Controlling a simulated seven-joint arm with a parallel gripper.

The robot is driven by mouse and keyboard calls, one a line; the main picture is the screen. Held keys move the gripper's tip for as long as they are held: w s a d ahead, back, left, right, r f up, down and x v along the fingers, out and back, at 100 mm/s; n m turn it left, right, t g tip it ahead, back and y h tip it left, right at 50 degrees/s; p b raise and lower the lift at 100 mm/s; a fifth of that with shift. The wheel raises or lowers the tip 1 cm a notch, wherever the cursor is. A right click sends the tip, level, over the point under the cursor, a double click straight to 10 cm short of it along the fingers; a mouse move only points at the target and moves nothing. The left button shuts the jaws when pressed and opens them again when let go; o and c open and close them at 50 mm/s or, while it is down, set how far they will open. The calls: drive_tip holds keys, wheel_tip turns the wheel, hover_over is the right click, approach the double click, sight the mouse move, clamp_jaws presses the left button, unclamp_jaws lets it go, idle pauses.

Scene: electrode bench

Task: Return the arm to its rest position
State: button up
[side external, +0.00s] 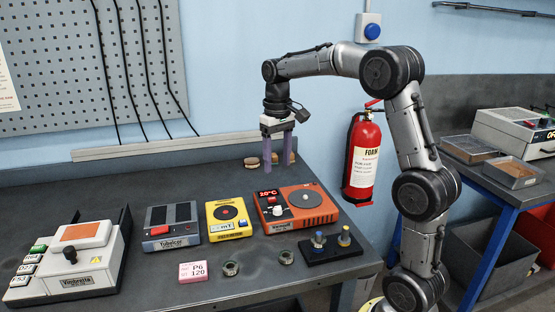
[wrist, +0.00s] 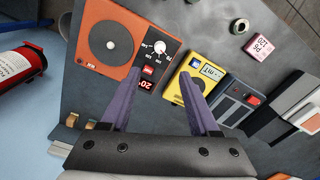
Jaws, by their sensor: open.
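My gripper (side external: 277,152) hangs with its purple fingers pointing down, above the back edge of the bench, behind the orange stirrer. In the wrist view my gripper (wrist: 194,88) shows two purple fingers spread apart with nothing between them. The gripper is open and empty. My arm rises from the right, bends over at the top and reaches left to the gripper. The orange device (side external: 298,212) with a round grey plate and a 20°C display stands below and in front of the fingers, apart from them. It also shows in the wrist view (wrist: 97,68).
On the dark bench (side external: 130,287) stand a yellow meter (side external: 229,222), a grey device (side external: 172,228), a Vimbrata unit (side external: 72,262), a pink P6 120 block (side external: 193,272) and a black holder (side external: 325,252) with blue and yellow-topped pieces. A fire extinguisher (side external: 363,160) hangs behind the arm.

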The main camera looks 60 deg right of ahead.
drive_tip(key=s+a+r+n+t, duration=0.3)
drive_tip(key=s+a+r, duration=0.55)
drive_tip(key=a, duration=0.35)
drive_tip(key=s+a+f+n+t, duration=0.1)
drive_tip(key=s+a+f, duration=0.4)
drive_tip(key=s+f, duration=0.5)
drive_tip(key=s+t, duration=0.1)
drive_tip(key=s, duration=0.1)
drive_tip(key=shift+s+t, duration=0.3)
drive_tip(key=shift+s, duration=0.1)
